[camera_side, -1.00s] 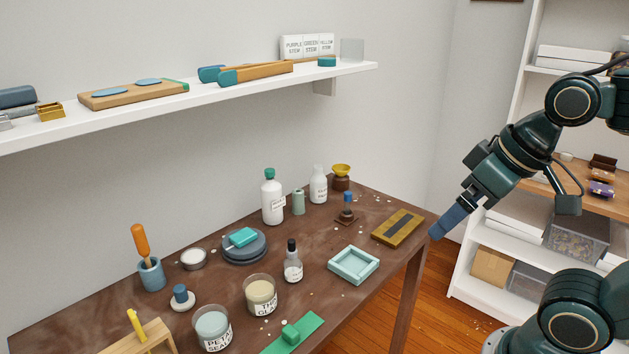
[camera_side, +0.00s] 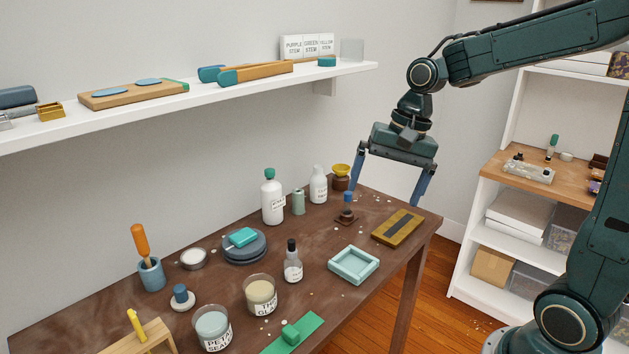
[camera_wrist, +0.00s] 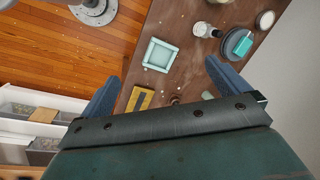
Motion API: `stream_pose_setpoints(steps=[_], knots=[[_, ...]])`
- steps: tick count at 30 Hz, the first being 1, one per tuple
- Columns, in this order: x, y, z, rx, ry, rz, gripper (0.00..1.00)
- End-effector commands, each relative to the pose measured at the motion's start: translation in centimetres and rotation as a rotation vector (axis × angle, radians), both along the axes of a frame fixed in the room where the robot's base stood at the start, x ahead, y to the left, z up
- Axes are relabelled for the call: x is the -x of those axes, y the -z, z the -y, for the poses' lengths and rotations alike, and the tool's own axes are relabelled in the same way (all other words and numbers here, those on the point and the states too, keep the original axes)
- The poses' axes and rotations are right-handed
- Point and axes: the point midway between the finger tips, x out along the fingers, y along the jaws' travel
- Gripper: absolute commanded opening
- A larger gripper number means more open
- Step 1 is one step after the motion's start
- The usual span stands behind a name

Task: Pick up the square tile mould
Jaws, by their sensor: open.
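The square tile mould (camera_side: 353,265) is a pale aqua, shallow square frame. It lies flat on the brown table near its front edge in the side view. In the wrist view the mould (camera_wrist: 160,55) shows beyond the fingertips, between their lines. My gripper (camera_side: 386,198) is open and empty, pointing down above the table's far right end, behind and to the right of the mould and apart from it. In the wrist view both blue fingers of my gripper (camera_wrist: 162,82) are spread wide.
A yellow-brown block with a dark strip (camera_side: 398,228) lies right of the mould. A dropper bottle (camera_side: 292,262) stands left of it. A brown stamp-like piece with a blue top (camera_side: 347,210) stands behind. A white shelf (camera_side: 200,98) runs along the wall above.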

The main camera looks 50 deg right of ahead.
Motion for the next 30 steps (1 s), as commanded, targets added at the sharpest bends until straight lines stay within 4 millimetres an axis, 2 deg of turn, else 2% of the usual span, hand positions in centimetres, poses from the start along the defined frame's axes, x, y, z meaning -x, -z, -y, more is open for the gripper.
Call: stream_pose_setpoints(steps=[6,15,22,30], knots=[[-3.1,2.8,2.4,-0.09,0.196,-0.107,1.0],[-6.2,7.3,5.8,-0.204,0.458,-0.254,1.0],[-7.2,9.7,7.5,-0.254,0.584,-0.329,1.0],[-7.4,10.2,7.8,-0.265,0.613,-0.345,1.0]])
